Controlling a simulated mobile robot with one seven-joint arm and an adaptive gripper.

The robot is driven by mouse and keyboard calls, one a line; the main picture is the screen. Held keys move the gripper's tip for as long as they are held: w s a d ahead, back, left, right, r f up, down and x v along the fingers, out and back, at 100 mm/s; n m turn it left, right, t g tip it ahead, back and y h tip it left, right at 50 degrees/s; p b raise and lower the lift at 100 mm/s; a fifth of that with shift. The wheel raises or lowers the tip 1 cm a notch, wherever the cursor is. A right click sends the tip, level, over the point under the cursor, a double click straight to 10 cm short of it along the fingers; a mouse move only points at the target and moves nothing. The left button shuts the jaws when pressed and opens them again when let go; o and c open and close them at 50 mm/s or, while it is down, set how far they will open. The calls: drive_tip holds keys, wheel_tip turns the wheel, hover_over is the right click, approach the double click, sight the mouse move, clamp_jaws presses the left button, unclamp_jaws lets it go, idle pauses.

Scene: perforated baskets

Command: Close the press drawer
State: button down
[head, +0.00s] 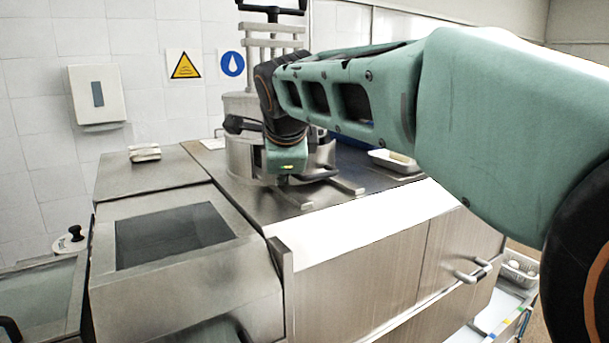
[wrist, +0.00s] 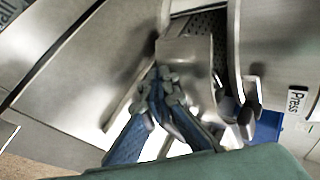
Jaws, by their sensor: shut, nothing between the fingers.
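The press (head: 240,160) is a round steel machine on the counter, partly hidden behind my arm in the head view. Its curved body (wrist: 285,40) with a "Press" label fills the right of the wrist view. The press drawer (wrist: 188,58) shows at the top middle of the wrist view as a curved metal front. Dark perforated metal shows behind that front, so the drawer appears at least partly open. My gripper (wrist: 160,82) has its blue fingers shut and empty, with the tips at the drawer front's lower left edge. I cannot tell whether they touch it. In the head view the fingers are hidden.
The steel counter (head: 350,228) has a white front strip. A small tray (head: 395,161) stands at its back right. A steel unit with a dark window (head: 172,236) stands at the left. A handled cabinet front (head: 472,272) is below right. Dark handles (wrist: 248,112) stick out near the press.

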idle(0.3)
drive_tip(key=w+a, duration=0.1)
drive_tip(key=w, duration=0.1)
drive_tip(key=w+a, duration=0.2)
drive_tip(key=shift+d, duration=0.1)
idle(0.5)
